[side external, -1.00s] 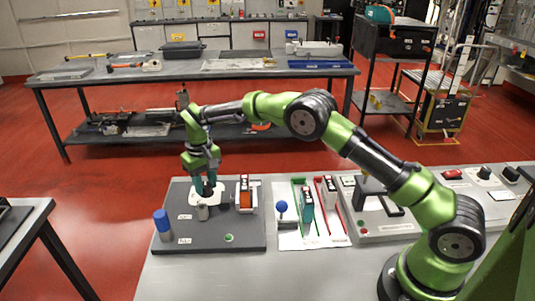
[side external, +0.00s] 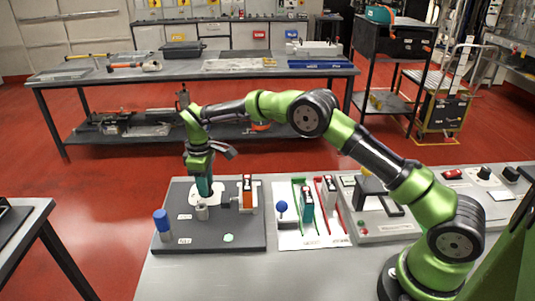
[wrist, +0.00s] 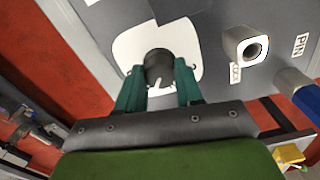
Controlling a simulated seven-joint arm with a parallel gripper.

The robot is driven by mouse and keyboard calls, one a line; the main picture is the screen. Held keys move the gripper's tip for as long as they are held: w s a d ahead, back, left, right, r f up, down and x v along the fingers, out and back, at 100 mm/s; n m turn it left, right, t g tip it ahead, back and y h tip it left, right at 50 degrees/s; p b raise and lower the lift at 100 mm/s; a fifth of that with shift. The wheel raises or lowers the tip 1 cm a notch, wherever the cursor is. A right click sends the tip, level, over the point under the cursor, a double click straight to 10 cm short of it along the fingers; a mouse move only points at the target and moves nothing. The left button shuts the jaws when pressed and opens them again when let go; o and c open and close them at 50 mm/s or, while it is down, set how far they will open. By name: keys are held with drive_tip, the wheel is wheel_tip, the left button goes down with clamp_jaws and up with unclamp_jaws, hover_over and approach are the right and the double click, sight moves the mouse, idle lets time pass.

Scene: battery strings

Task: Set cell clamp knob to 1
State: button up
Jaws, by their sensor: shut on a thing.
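The clamp knob (wrist: 158,66) is a dark round knob with a white pointer mark, on a white plate (wrist: 128,47) in the wrist view. My gripper (wrist: 159,84) has its teal fingers on either side of the knob and is shut on it. In the side view, my gripper (side external: 204,192) points down onto the white plate on the dark grey board (side external: 205,240), and the fingers hide the knob. The scale numbers are not readable. An orange-and-white cell (side external: 247,193) stands in a holder just right of the knob.
A grey metal cylinder (side external: 202,212) stands close in front of the knob, with a blue-topped pin (side external: 161,222) to its left. A green lamp (side external: 228,238) is at the board's front. A blue ball-topped handle (side external: 282,207) and a teal cell (side external: 307,203) stand to the right.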

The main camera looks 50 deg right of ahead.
drive_tip(key=o, duration=0.9)
drive_tip(key=shift+r, duration=1.8)
